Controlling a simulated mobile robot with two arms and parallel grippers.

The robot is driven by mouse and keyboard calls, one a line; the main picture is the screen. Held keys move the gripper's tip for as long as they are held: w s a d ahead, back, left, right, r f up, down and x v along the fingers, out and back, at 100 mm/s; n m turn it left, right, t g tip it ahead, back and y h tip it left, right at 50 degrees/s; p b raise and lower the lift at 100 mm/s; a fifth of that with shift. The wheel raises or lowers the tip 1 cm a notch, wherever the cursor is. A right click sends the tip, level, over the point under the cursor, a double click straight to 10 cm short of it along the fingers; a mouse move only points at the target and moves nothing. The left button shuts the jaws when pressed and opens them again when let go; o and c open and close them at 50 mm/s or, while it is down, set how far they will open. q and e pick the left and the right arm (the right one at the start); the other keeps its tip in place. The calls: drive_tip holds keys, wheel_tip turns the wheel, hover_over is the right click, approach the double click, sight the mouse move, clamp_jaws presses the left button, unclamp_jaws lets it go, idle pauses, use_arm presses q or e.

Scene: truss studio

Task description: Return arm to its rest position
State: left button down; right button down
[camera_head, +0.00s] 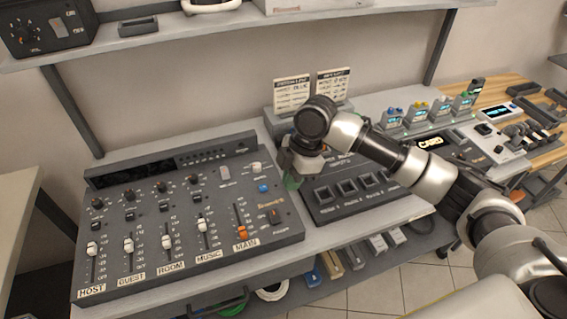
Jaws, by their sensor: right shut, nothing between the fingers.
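My right arm reaches in from the right edge over the desk. Its gripper (292,181) hangs just right of the mixing console (190,215), pointing down in front of the button panel (350,190). The gripper is shut and holds nothing. Its fingertips are small and partly dark in the picture. Whether they touch the desk or a panel, I cannot tell. My left gripper is not in view.
Two label cards (292,93) stand behind my wrist. Several small devices with coloured knobs (418,113) stand at the back right. A shelf (180,36) runs above. Boxes and cables lie on a lower shelf. Open floor (400,285) shows at the front right.

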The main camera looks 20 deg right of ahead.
drive_tip(key=s+a+f+m+t+y, duration=0.1)
drive_tip(key=s+a+f+m, duration=0.25)
drive_tip(key=s, duration=0.25)
drive_tip(key=s+a+f+m+t, duration=0.2)
drive_tip(key=s+a+f+m, duration=0.1)
drive_tip(key=s+f, duration=0.25)
drive_tip(key=s+d+f+m+t+h, duration=0.15)
drive_tip(key=s+d+m+h, duration=0.25)
drive_tip(key=s+d+m, duration=0.75)
wheel_tip(320, 180, down, 24)
drive_tip(key=s+a+n+g, duration=0.1)
drive_tip(key=s+a+g, duration=0.1)
drive_tip(key=s+d+f, duration=0.1)
drive_tip(key=s+f, duration=0.7)
drive_tip(key=f, duration=0.1)
drive_tip(key=s+d+f, duration=0.2)
drive_tip(key=s+f, duration=0.6)
drive_tip(key=f, duration=0.1)
drive_tip(key=shift+s+d+n+g, duration=0.25)
drive_tip(key=shift+s+n+g, duration=0.1)
drive_tip(key=shift+g, duration=0.1)
